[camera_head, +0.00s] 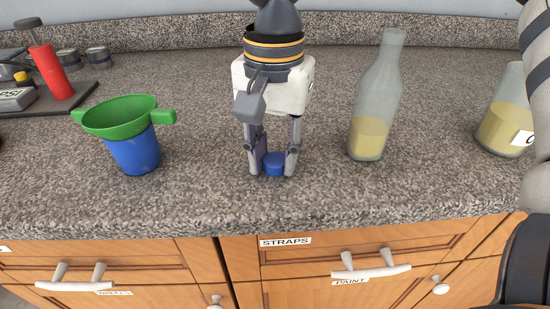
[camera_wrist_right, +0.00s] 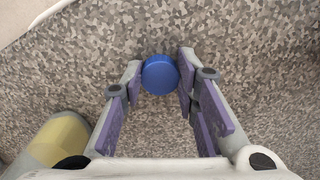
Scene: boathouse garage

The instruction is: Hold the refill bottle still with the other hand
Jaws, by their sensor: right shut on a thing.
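My right gripper (camera_head: 273,168) points down in the middle of the counter, shut on a small blue cap (camera_head: 274,164) at or just above the surface. The cap also shows between the fingertips in the right wrist view (camera_wrist_right: 160,75). A clear bottle (camera_head: 375,105) with yellow liquid in its lower part stands upright and uncapped to the right of the gripper, apart from it. A second bottle (camera_head: 506,120) with yellow liquid and a partly seen white label stands farther right, partly hidden by my arm. I cannot tell which is the refill bottle. My left gripper is not in view.
A blue cup (camera_head: 134,152) with a green funnel (camera_head: 122,115) on it stands left of the gripper. A dark tray (camera_head: 84,92) with a red canister (camera_head: 52,70) and other items lies far left. Drawers line the counter's front. The counter between cup and gripper is clear.

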